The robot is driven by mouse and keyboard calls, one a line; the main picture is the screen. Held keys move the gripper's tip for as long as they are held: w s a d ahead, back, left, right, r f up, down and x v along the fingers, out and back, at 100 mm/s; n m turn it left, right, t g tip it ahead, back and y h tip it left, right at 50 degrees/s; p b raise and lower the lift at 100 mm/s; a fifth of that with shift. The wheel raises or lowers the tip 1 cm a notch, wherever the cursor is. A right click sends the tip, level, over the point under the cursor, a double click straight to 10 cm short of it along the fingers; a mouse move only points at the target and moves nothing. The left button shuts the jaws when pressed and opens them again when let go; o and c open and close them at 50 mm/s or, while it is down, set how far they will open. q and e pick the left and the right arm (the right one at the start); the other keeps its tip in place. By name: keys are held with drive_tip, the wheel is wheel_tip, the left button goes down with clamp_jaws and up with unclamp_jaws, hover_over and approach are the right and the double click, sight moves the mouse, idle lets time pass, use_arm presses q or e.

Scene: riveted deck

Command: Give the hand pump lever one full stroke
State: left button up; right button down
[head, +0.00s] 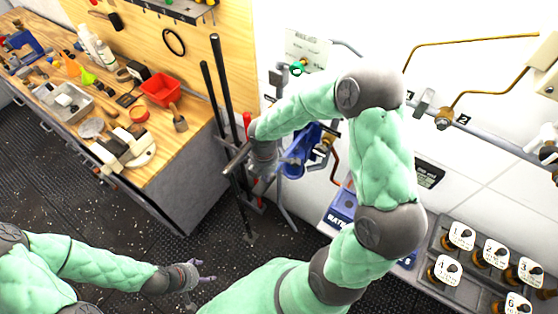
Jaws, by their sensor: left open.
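A blue pump-like body (298,152) with brass fittings is on the white wall, partly hidden behind my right forearm and wrist. Two long dark bars (221,85) stand upright left of it, and a red rod (247,120) shows beside them. I cannot tell which of these is the pump lever. My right gripper (236,159) is in front of the dark bars, seen at a steep angle. I cannot tell whether it touches a bar or how its fingers are set. My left gripper (205,272) is open and empty, low over the dark deck, apart from the pump.
A wooden workbench (185,150) with a red bin (160,89) and several tools stands at the left. Pipes (470,40) run along the white wall at the right. Numbered valves (462,236) sit at the lower right.

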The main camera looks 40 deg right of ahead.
drive_tip(key=shift+f+b, duration=2.25)
drive_tip(key=shift+f, duration=0.9)
wheel_tip(320, 180, up, 12)
drive_tip(key=p, duration=1)
drive_tip(key=shift+r, duration=0.15)
drive_tip(key=shift+r+p, duration=0.15)
drive_tip(key=shift+p, duration=0.2)
wheel_tip(320, 180, up, 5)
drive_tip(key=p, duration=0.4)
